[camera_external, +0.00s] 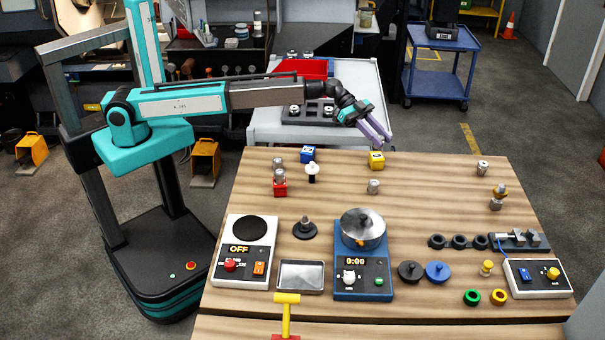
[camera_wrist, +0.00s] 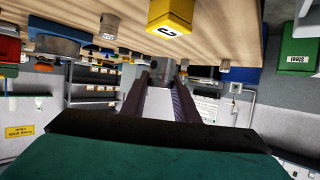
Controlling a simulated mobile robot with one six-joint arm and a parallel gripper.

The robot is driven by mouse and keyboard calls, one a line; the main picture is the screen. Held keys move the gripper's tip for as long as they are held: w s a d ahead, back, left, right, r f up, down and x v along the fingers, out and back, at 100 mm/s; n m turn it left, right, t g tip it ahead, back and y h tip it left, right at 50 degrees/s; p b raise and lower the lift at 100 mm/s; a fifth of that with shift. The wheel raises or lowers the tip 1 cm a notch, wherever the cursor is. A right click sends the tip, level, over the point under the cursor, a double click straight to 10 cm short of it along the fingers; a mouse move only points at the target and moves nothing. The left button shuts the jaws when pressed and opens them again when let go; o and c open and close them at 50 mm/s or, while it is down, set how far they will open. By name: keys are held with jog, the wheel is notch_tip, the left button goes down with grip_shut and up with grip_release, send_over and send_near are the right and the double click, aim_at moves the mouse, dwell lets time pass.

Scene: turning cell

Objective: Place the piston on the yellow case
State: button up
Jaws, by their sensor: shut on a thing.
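The yellow case (camera_external: 377,161) stands on the far part of the wooden table, and it also shows at the top of the wrist view (camera_wrist: 171,16).
A blue case (camera_external: 308,154) and a red case (camera_external: 280,188) with a metal piece on it stand to the left. A loose metal cylinder (camera_external: 373,187) stands in front of the yellow case. A pot (camera_external: 362,228) sits on a blue hotplate (camera_external: 362,282).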

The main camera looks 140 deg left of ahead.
jog(key=shift+f, duration=0.1)
jog(key=shift+f+p, duration=0.75)
jog(key=shift+f, duration=0.9)
jog(key=shift+f+b, duration=0.15)
jog(key=shift+b, duration=0.2)
jog(key=o, duration=1.1)
jog(key=shift+r+p, duration=0.25)
jog(key=shift+p, duration=0.15)
jog(key=b+v, duration=0.3)
jog(key=v, duration=0.9)
